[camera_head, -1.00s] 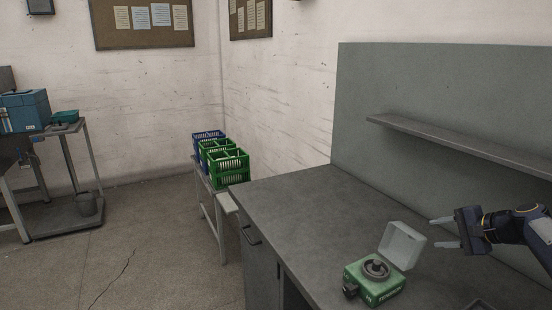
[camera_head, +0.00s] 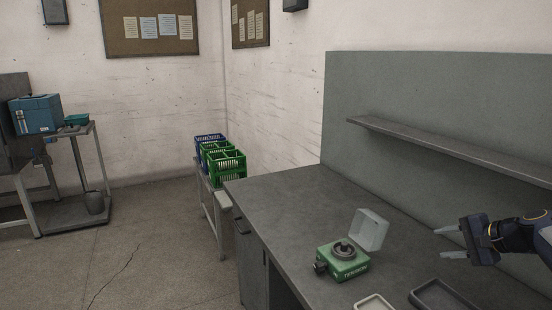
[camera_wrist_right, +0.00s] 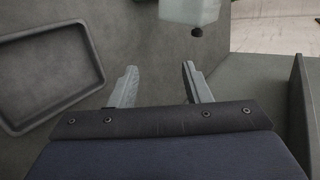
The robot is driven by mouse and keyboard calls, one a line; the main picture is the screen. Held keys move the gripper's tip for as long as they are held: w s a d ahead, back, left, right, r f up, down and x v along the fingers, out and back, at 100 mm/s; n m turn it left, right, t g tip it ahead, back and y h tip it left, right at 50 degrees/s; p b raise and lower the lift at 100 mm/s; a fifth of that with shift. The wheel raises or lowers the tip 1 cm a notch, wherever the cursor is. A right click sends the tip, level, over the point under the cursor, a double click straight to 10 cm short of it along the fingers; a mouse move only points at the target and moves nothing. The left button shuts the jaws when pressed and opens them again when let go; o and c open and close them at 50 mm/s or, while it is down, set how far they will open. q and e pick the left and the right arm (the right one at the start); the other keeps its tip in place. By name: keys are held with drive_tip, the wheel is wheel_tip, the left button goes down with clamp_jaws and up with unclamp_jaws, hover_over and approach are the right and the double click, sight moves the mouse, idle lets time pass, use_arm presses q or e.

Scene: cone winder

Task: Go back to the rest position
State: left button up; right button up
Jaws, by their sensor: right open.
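My right gripper (camera_head: 446,242) reaches in from the right edge, above the grey workbench (camera_head: 290,205). It is open and empty, to the right of the green winder box (camera_head: 343,262) and apart from it. The right wrist view also shows the right gripper (camera_wrist_right: 158,88) with its two fingers spread and nothing between them. The green box has a dark round part on top, and its clear lid (camera_head: 371,230) stands up open. A pale, translucent piece (camera_wrist_right: 190,10) with a dark knob shows at the top of the right wrist view. My left gripper is in neither view.
A dark tray (camera_head: 416,296) and a lighter-rimmed tray (camera_head: 361,304) lie at the bench's front. A shelf (camera_head: 450,150) juts from the grey back panel. Green crates (camera_head: 228,167) and a blue crate stand on a side stand. The bench's left part is clear.

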drive_tip(key=s+a+r+n+g+p, duration=0.1)
drive_tip(key=s+a+r+n, duration=0.15)
drive_tip(key=s+a, duration=0.5)
drive_tip(key=s+a+r+n+g, duration=0.1)
drive_tip(key=s+a+r+n, duration=0.15)
drive_tip(key=s+a, duration=0.55)
drive_tip(key=s+a+f+n, duration=0.3)
drive_tip(key=s+a+f, duration=0.2)
drive_tip(key=s, duration=0.3)
drive_tip(key=s+a+f+n+g+h+p, duration=0.1)
drive_tip(key=s+a+f+n, duration=0.3)
drive_tip(key=s, duration=0.5)
drive_tip(key=shift+a+f+h, duration=0.3)
drive_tip(key=shift+a+f, duration=0.1)
drive_tip(key=shift+a, duration=0.35)
